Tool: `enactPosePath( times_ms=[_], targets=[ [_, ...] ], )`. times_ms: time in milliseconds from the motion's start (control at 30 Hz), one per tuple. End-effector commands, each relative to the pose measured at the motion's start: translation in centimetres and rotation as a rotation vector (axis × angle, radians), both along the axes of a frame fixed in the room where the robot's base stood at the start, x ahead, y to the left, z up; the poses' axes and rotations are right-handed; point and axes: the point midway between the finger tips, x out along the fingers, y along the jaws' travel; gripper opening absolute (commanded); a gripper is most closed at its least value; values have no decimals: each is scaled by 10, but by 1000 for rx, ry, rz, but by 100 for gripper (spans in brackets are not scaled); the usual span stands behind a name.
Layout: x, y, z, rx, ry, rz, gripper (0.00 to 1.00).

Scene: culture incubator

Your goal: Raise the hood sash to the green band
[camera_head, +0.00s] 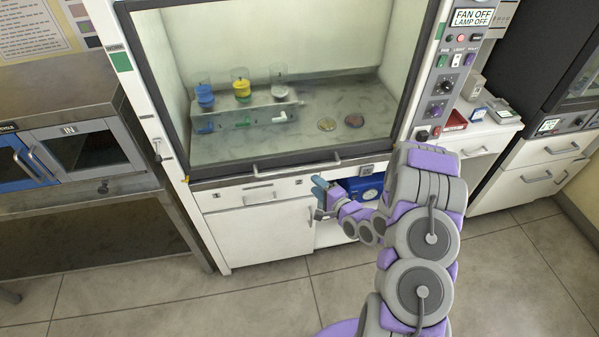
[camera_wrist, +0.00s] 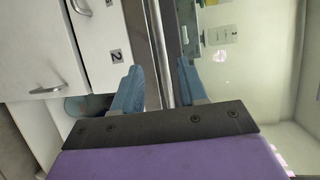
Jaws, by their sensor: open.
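The hood sash (camera_head: 290,75) is a glass pane in a dark frame, with its bottom rail low, near the worktop edge. A silver handle bar (camera_head: 297,160) runs along that rail. Green bands mark the left post (camera_head: 121,62) and the right post (camera_head: 441,31) of the hood. My gripper (camera_head: 320,183) is open and empty, below and slightly right of the handle. In the wrist view, my gripper's blue fingers (camera_wrist: 158,66) lie on either side of a silver bar (camera_wrist: 157,40); I cannot tell whether they touch it.
Behind the glass are a rack (camera_head: 245,112) with coloured vessels and two dishes (camera_head: 327,124). A cabinet (camera_head: 260,232) is under the hood, with a blue container (camera_head: 365,187) in its open bay. A side bench (camera_head: 490,125) stands right. The floor (camera_head: 190,295) in front is clear.

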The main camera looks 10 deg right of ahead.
Motion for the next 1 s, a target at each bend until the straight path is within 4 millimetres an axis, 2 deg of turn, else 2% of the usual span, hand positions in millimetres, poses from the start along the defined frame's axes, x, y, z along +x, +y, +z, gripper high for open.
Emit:
enactPosePath(
  times_ms=[200,500,700,1000],
  targets=[
    [37,16,-8,-2,-2,3,42],
    [83,35,-17,-2,-1,3,42],
    [97,41,-19,0,-1,1,42],
    [99,42,-19,0,-1,0,42]
  ],
)
